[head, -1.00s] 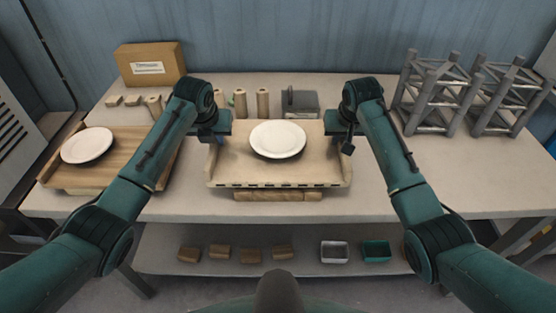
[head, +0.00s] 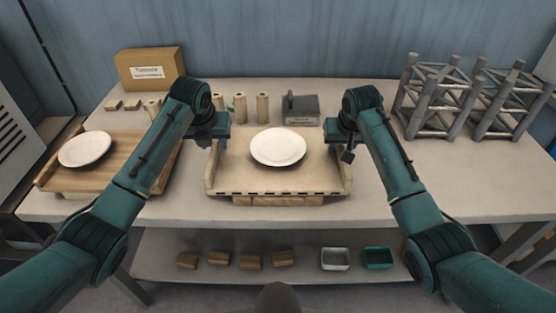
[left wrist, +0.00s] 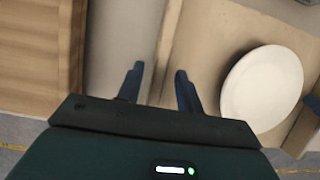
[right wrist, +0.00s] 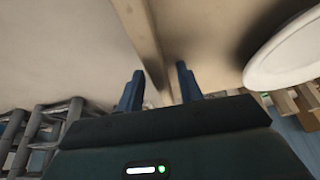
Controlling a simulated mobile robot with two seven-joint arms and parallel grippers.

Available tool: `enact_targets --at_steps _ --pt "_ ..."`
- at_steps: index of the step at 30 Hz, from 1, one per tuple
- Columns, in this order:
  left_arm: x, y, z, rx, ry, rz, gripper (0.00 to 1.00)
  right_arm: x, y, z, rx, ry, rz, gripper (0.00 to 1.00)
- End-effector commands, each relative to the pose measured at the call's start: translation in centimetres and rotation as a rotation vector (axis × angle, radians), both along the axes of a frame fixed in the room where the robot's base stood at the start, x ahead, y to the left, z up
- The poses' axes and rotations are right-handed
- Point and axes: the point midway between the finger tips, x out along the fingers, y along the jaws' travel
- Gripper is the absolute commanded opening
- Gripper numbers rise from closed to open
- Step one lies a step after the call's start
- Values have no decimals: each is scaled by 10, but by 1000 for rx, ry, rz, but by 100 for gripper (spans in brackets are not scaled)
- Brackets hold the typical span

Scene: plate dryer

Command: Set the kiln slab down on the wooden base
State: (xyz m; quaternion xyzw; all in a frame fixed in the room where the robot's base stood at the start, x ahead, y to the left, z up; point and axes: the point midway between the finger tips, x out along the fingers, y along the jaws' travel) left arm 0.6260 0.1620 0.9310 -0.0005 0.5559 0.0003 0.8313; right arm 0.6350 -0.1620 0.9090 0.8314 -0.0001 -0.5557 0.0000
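The kiln slab (head: 232,172) is a pale tray with raised side walls, lying level in the middle of the table with a white plate (head: 278,146) on it. The wooden base (head: 278,201) shows as a strip under the slab's front edge, with no clear gap between them; most of it is hidden. My left gripper (left wrist: 159,69) is at the slab's left wall, its fingers apart on either side of it. My right gripper (right wrist: 159,70) straddles the right wall the same way, its fingers also apart. Gaps show beside the walls.
A wooden tray (head: 60,181) with another plate (head: 85,149) is at left. Grey lattice stands (head: 436,98) are at right. A cardboard box (head: 150,70), several wooden posts and a grey block (head: 300,109) stand behind the slab. Table around the slab's front is clear.

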Motion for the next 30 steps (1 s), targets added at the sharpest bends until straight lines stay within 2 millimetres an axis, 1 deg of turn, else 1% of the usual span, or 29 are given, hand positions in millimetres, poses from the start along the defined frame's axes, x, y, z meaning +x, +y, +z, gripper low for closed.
enact_targets --at_steps 1,6,9,13,17,20,23,30 --pt "-4 0 11 2 -6 -2 36 0 0 0 0 0 0 36" --pt "-18 0 46 1 -6 -1 36 0 0 0 0 0 0 36" --pt "-25 1 64 3 -5 -1 36 0 0 0 0 0 0 36" --pt "-32 0 80 1 -3 -1 36 0 0 0 0 0 0 36" --pt "-36 0 87 2 -1 -1 36 0 0 1 0 -1 0 36" --pt "-37 0 89 1 0 -1 36 -3 0 9 1 -3 0 36" --pt "-37 0 89 1 0 -1 36 -9 0 24 1 -5 0 36" --pt "-37 0 89 0 0 -1 36 -29 0 72 1 -6 1 36"
